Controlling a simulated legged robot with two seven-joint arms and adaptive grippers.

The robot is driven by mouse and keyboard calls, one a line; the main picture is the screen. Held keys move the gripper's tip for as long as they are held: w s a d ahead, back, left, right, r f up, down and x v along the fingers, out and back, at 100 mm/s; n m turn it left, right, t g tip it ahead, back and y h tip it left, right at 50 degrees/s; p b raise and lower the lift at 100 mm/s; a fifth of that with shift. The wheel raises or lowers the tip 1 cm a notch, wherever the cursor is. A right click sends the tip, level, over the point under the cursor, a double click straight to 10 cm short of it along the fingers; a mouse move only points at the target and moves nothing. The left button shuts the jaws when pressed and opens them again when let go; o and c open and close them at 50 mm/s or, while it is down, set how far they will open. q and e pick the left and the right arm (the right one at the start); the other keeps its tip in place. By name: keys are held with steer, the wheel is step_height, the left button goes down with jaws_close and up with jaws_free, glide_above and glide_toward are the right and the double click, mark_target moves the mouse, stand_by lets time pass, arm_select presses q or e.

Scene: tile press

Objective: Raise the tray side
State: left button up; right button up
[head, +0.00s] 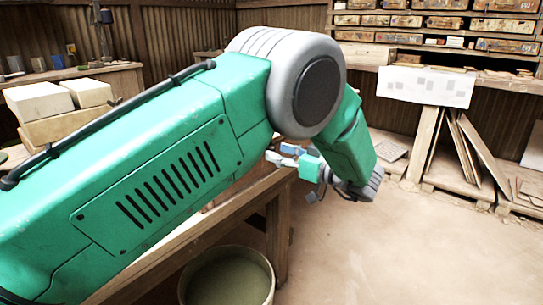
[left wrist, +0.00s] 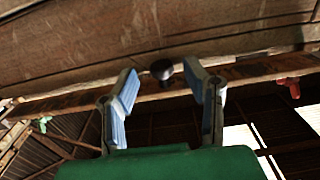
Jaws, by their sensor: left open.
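My left gripper (head: 281,154) is open in the head view, with blue-grey fingers pointing left near the wooden bench (head: 250,198). In the left wrist view, a dark round knob (left wrist: 161,69) shows between its two spread fingers. The fingers do not appear closed on the knob. A long wooden board or beam (left wrist: 110,45) spans the top of that view behind the fingers. I cannot tell whether this is the tray side. My green left arm hides most of the bench top and any tray in the head view. My right gripper is not in view.
A bucket (head: 228,278) of greenish contents stands on the floor beside the bench. Pale blocks (head: 38,102) sit at the left. Shelves of wooden drawers (head: 425,22) and leaning boards (head: 480,150) are at the back right. The floor at right is clear.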

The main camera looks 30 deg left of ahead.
mark_target(271, 150)
arm_select(q)
steer(key=shift+w+a+b, duration=0.1)
steer(key=shift+a+b, duration=0.2)
steer(key=shift+a, duration=1.25)
steer(key=shift+c, duration=0.4)
